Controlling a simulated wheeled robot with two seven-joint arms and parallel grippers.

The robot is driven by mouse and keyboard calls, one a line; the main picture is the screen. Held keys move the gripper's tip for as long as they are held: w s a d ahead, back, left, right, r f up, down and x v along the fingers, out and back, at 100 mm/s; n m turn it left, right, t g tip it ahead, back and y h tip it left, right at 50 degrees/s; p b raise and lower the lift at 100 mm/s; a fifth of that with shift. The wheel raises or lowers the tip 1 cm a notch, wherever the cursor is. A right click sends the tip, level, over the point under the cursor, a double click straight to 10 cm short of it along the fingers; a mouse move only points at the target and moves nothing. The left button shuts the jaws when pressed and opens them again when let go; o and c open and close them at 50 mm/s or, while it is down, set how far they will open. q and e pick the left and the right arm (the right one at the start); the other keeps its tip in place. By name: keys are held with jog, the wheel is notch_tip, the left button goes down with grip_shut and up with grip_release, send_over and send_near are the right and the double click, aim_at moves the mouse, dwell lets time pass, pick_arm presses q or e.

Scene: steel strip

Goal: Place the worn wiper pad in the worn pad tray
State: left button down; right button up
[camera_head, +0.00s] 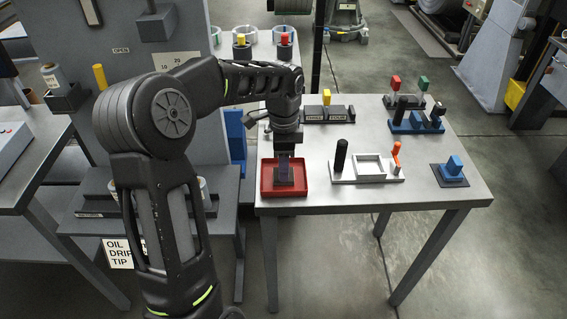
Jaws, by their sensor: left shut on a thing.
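A shallow red tray (264,189), which looks like the worn pad tray, sits at the left front corner of the steel table. My left gripper (284,166) points down into it, with its fingers inside the rim. It is shut on a small dark grey piece, which looks like the worn wiper pad (284,182). The pad is low over the tray floor; I cannot tell whether it touches. My fingers and wrist hide much of it. My right gripper is not in view.
Right of the tray stands a white fixture (370,168) with a black post and an orange lever. A blue block (453,167) sits on a dark base farther right. Dark and blue holders (415,122) stand behind. The table (330,196) is clear along its front edge.

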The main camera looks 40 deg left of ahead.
pick_arm(q)
jog(key=shift+f, duration=0.15)
jog(key=c, duration=0.9)
grip_release()
jog(key=shift+o, duration=0.2)
jog(key=shift+r, duration=0.3)
notch_tip(320, 180, up, 9)
jog(key=shift+f, duration=0.1)
jog(key=shift+r+p, duration=0.7)
jog(key=shift+r, duration=0.8)
